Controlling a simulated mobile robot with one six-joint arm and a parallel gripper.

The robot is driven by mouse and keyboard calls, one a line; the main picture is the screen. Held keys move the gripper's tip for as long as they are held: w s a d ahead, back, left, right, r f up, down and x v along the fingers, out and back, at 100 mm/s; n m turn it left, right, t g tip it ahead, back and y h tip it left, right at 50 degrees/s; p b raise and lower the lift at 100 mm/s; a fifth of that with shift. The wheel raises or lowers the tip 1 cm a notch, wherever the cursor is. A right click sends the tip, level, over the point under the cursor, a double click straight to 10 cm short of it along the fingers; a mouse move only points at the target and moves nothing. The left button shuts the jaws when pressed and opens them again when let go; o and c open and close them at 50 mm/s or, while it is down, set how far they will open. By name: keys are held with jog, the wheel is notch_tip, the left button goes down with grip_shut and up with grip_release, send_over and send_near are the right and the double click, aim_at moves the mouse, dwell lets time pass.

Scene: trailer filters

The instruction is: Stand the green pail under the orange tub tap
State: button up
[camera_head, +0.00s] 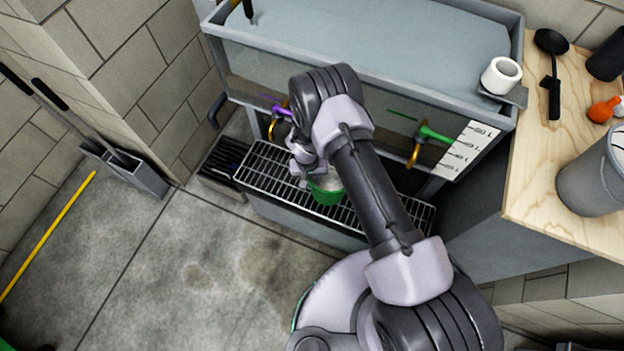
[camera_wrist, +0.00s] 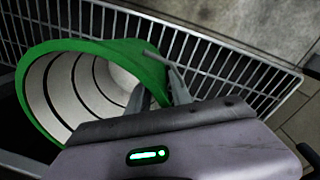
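The green pail (camera_head: 326,192) has a pale ribbed inside and is at the metal grate under the tub, partly hidden by my arm. In the wrist view the pail (camera_wrist: 42,100) shows its open mouth. My gripper (camera_head: 308,168) is at its upper left edge; in the wrist view its fingers (camera_wrist: 158,88) straddle the rim, one inside and one outside, closed on it. I cannot tell whether the pail touches the grate. Brass-orange taps show below the tub: one with a purple lever (camera_head: 276,108) at left, one with a green lever (camera_head: 436,134) at right. No orange lever shows; my arm hides the middle.
The grey tub (camera_head: 370,50) stands above the grate (camera_head: 262,168). A wooden counter (camera_head: 535,180) at right holds a grey bucket (camera_head: 590,185), a ladle (camera_head: 553,70) and an orange item (camera_head: 603,110).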

jog(key=shift+r, duration=0.1)
notch_tip(320, 180, up, 12)
jog(key=a+p, duration=0.1)
jog(key=p, duration=0.4)
jog(key=shift+s, duration=0.15)
